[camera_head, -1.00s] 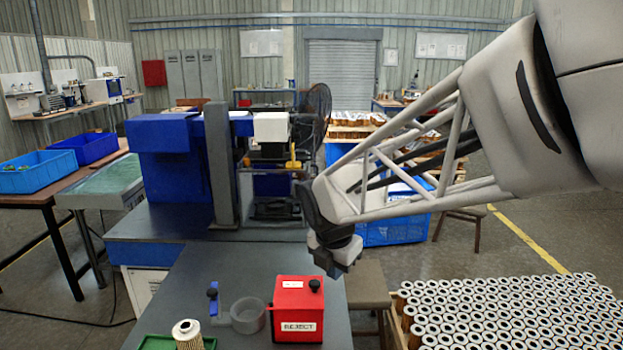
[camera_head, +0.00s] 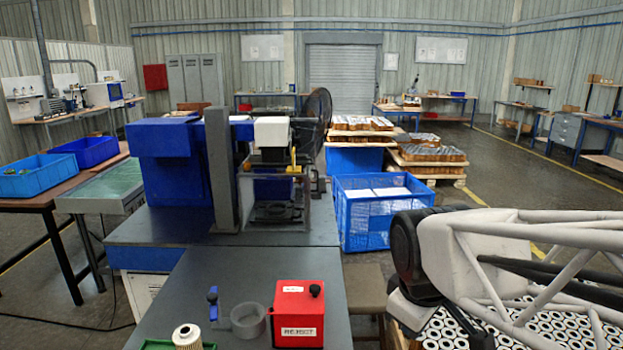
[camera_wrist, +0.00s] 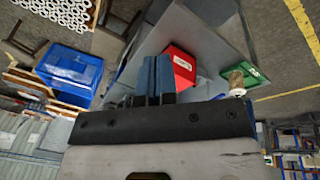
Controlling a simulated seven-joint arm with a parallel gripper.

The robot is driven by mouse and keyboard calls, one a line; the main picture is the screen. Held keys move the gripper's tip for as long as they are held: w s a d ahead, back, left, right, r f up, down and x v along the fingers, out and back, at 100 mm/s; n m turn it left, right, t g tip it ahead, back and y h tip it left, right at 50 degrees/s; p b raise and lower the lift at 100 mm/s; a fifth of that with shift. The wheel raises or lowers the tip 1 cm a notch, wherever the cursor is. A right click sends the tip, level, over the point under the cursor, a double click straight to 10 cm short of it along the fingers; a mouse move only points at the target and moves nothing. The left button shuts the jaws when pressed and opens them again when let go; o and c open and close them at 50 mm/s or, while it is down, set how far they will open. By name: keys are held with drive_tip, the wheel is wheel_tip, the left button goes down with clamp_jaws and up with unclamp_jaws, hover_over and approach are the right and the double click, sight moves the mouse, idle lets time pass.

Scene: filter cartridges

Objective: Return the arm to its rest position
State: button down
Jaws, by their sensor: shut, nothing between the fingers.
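My gripper (camera_wrist: 156,78) is shut and empty; its two blue-grey fingers lie together in the wrist view. In the head view my arm reaches in from the right and hangs low over the tray of filters, with the wrist right of the bench and the fingers not clearly seen. A single filter cartridge (camera_head: 187,336) stands upright at the green tray (camera_head: 150,344) on the bench's near edge. The cartridge (camera_wrist: 236,80) also shows in the wrist view, apart from my fingers.
The red REJECT box (camera_head: 298,315) and a clear grey cup (camera_head: 248,318) stand on the dark bench (camera_head: 225,272). The blue machine (camera_head: 165,165) stands behind. A blue crate (camera_head: 380,235) is on the floor right of it. Many filters (camera_head: 560,330) stand under my arm.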

drive_tip(key=s+d+f+m, duration=0.1)
drive_tip(key=s+d+m, duration=0.1)
drive_tip(key=s+m, duration=0.5)
drive_tip(key=shift+s+d+m, duration=0.25)
drive_tip(key=shift+d+m, duration=0.05)
drive_tip(key=shift+m, duration=0.6)
drive_tip(key=shift+f, duration=0.1)
